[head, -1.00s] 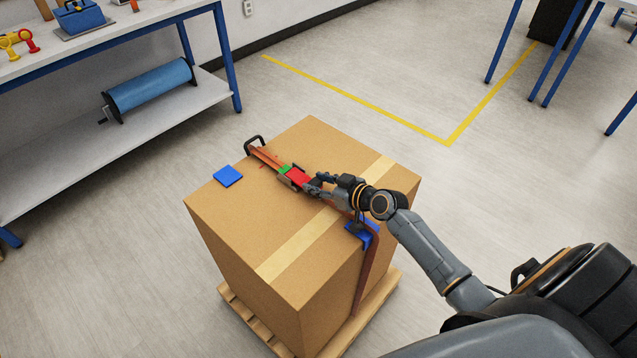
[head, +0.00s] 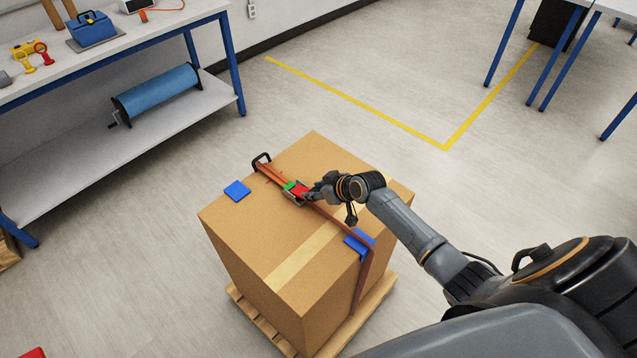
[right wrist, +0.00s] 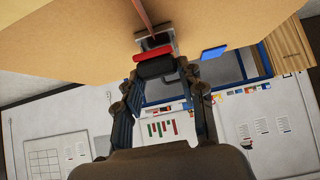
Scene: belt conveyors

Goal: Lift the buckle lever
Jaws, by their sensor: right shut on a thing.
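The ratchet buckle (head: 292,187) lies on the orange strap (head: 272,173) on top of a large cardboard box (head: 270,250). It has a green part and a red lever (head: 303,190). My right gripper (head: 311,194) reaches in from the right and is shut on the lever at the buckle's near end. In the right wrist view the red lever (right wrist: 153,52) lies across the fingertips, with a dark part below it and the metal buckle frame behind. The fingers partly hide the lever in the head view. My left gripper is not in view.
The box stands on a wooden pallet (head: 362,325). A workbench (head: 120,50) with a blue roll below is at left. The floor around is open.

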